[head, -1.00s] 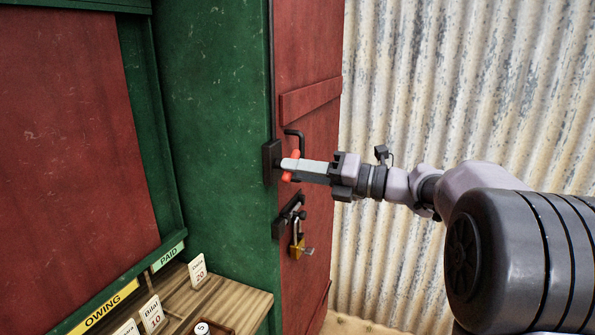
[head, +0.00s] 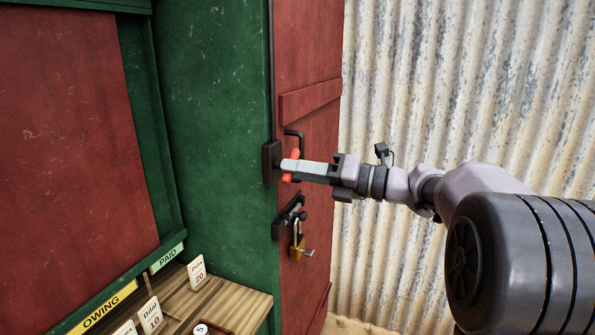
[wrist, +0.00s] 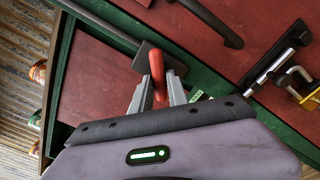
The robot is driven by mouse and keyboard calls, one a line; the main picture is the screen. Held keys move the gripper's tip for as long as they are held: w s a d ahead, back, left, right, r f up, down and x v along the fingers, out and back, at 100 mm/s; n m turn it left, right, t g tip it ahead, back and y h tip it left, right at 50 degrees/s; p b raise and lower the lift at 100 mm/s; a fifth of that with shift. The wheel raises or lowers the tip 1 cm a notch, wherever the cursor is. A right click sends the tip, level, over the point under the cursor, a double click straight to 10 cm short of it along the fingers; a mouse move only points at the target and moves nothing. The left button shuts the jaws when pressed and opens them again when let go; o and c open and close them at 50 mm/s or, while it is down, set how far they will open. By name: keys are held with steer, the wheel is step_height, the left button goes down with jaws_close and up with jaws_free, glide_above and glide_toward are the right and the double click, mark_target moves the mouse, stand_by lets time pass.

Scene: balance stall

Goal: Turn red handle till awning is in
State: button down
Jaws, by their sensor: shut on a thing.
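The red handle (head: 287,178) sits by a dark bracket on the edge of the green cabinet side. My gripper (head: 290,166) is shut on it, with parts of the red showing above and below the fingers in the head view. In the wrist view the red handle (wrist: 159,84) stands between the two grey fingers of my gripper (wrist: 158,92), beside the dark square bracket (wrist: 152,58). A dark rod (head: 271,70) runs up from the bracket in the head view. The awning cannot be made out in either view.
A red door with a black pull handle (head: 296,134) stands behind my gripper. A bolt with a brass padlock (head: 297,249) hangs just below. A wooden counter (head: 243,304) with price-like cards is at lower left. Corrugated metal (head: 420,90) fills the right.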

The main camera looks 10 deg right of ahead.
steer(key=shift+w+n+b, duration=0.1)
steer(key=shift+n+b, duration=0.3)
steer(key=shift+n, duration=1.4)
stand_by(1.8)
steer(key=shift+w+d+f+n, duration=0.1)
steer(key=shift+n, duration=2.1)
stand_by(2.2)
